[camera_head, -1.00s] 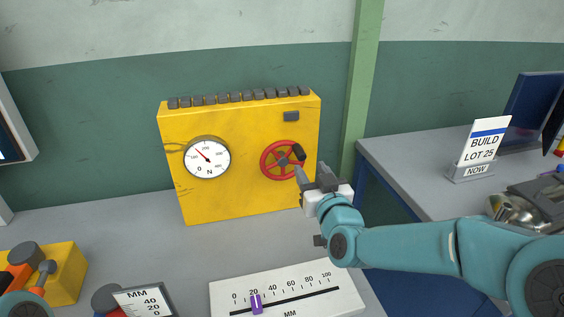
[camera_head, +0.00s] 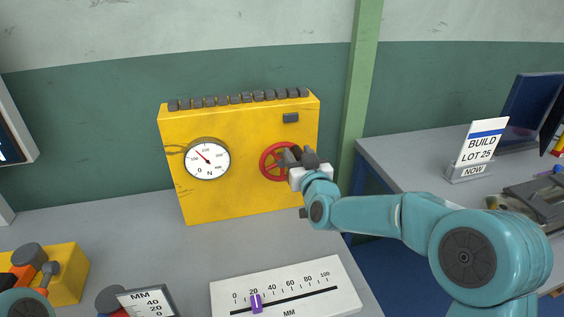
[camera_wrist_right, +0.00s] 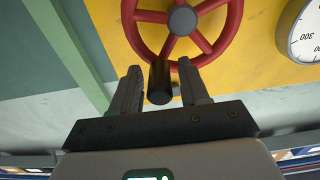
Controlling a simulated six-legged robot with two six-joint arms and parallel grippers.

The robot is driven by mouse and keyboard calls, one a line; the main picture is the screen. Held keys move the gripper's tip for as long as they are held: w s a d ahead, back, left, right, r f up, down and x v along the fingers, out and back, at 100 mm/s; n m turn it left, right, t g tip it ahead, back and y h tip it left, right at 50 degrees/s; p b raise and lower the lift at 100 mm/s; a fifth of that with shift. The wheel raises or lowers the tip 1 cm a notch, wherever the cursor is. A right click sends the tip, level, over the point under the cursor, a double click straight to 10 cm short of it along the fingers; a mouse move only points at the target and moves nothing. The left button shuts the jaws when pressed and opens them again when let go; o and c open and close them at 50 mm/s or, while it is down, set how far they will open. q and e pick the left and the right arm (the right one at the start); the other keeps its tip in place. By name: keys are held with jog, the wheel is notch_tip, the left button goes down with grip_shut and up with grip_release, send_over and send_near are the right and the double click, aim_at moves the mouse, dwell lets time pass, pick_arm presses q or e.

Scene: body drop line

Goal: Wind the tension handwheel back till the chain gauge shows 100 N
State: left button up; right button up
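The red tension handwheel (camera_head: 265,163) is on the front of the yellow box (camera_head: 240,125). It also shows in the right wrist view (camera_wrist_right: 143,42), with its dark knob (camera_wrist_right: 160,84) sticking out towards my wrist. My right gripper (camera_head: 294,155) is at the wheel and hides its right part in the head view. In the wrist view my right gripper (camera_wrist_right: 158,78) is open, with one finger on each side of the knob and small gaps showing. The chain gauge (camera_head: 207,160) has its red needle between 100 and 200 N. My left gripper is not in view.
A white MM scale (camera_head: 335,280) with a purple slider lies on the bench in front. A small MM display (camera_head: 147,302) and a yellow block (camera_head: 68,275) stand at front left. A green post (camera_head: 358,100) rises right of the box. A BUILD LOT 25 sign (camera_head: 482,145) stands right.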

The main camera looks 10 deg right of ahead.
aim_at(263, 161)
grip_shut()
jog(key=shift+a+r, duration=0.25)
jog(key=shift+a, duration=0.55)
jog(key=shift+a+r, duration=0.25)
jog(key=shift+a, duration=0.5)
jog(key=shift+s, duration=0.1)
jog(key=shift+a+f+b, duration=0.15)
jog(key=shift+a+f, duration=0.1)
jog(key=shift+a, duration=0.55)
jog(key=shift+a+f+b, duration=0.15)
jog(key=shift+a+f, duration=0.05)
jog(key=shift+a, duration=0.55)
jog(key=shift+s+a+f+b, duration=0.1)
jog(key=shift+a+f+b, duration=0.5)
jog(key=shift+f, duration=0.1)
jog(key=shift+a+f+b, duration=0.45)
jog(key=shift+f+b, duration=0.1)
jog(key=shift+f, duration=0.15)
jog(key=shift+r, duration=0.1)
